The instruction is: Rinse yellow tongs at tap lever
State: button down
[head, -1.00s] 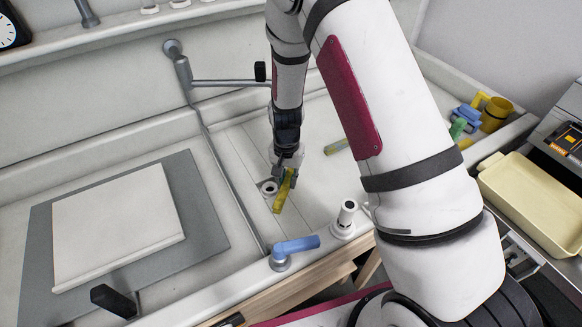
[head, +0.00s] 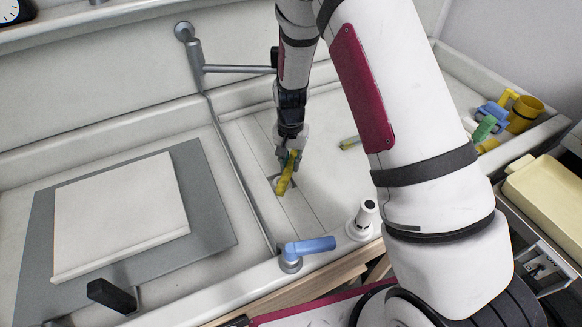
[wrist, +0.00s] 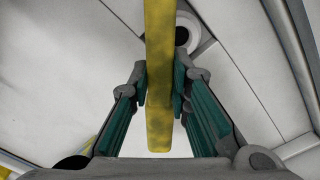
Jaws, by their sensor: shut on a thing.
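The yellow tongs (head: 285,180) are held in my gripper (head: 290,158), over the sink floor in the head view. In the wrist view, the tongs (wrist: 159,75) run upright between the two green-padded fingers of my gripper (wrist: 160,88), which press on them from both sides. The tap (head: 194,55) is a grey pipe on the back wall with an arm reaching right; its tip is hidden behind my arm. A blue lever (head: 308,246) sits on the front rim of the sink, to the front of the tongs and apart from them.
A dark round drain hole (wrist: 182,36) lies beyond the tongs. A white knobbed post (head: 363,220) stands on the front rim. A grey board with a white sheet (head: 120,215) lies left. A yellow jug (head: 523,114) and blue and green items stand right, near a cream tray (head: 548,200).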

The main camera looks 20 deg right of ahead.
jog(key=shift+w+d+f+b, duration=0.1)
jog(key=shift+w+f+b, duration=0.15)
jog(key=shift+w+b, duration=0.8)
jog(key=shift+w+d+f+b, duration=0.1)
jog(key=shift+w+f+b, duration=0.15)
jog(key=shift+w+b, duration=0.75)
jog(key=shift+w+d+f+b, duration=0.1)
jog(key=shift+w+f+b, duration=0.25)
jog(key=shift+w, duration=1.3)
jog(key=shift+r, duration=0.1)
jog(key=shift+d, duration=0.5)
jog(key=shift+a, duration=0.2)
jog(key=shift+a, duration=0.35)
jog(key=shift+d, duration=0.2)
jog(key=shift+d, duration=0.4)
